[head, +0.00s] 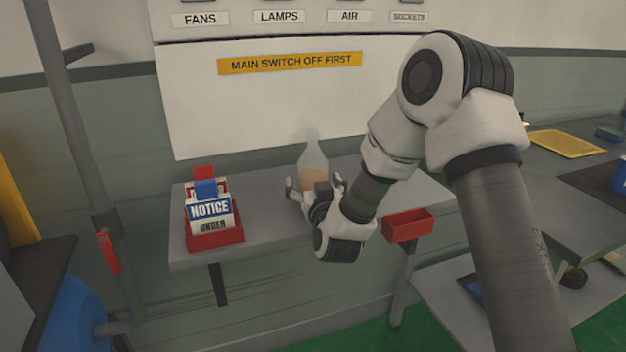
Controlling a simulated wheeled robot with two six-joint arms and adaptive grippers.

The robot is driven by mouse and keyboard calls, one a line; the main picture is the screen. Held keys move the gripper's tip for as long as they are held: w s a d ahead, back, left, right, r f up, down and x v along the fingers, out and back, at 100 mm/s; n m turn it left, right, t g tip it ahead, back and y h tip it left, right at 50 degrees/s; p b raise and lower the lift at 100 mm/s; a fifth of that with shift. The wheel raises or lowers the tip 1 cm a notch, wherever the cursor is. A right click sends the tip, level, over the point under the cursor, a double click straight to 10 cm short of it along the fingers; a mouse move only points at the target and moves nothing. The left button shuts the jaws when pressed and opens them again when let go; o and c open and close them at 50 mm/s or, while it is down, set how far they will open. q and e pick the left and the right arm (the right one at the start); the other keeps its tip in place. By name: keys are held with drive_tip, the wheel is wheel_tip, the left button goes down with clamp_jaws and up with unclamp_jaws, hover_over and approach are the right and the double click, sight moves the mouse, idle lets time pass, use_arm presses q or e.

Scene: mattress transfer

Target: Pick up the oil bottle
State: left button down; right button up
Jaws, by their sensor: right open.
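The oil bottle (313,158) stands upright on the grey shelf (264,196) below the white panel. It is pale and translucent, with a narrow neck and an orange-brown liquid inside. My right gripper (314,186) is open in front of the bottle, with one finger to the left of it and one to the right. The gripper covers the bottle's lower part, so I cannot tell whether the fingers touch it. My left gripper is not in view.
A red holder (228,238) with notice signs (210,211) stands left on the shelf. A red bin (409,226) hangs at the shelf's front edge. A yellow tray (566,144) lies on a surface at right. A grey post (68,110) rises at left.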

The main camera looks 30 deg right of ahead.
drive_tip(key=shift+a, duration=0.1)
drive_tip(key=c, duration=1.6)
drive_tip(key=shift+r, duration=0.15)
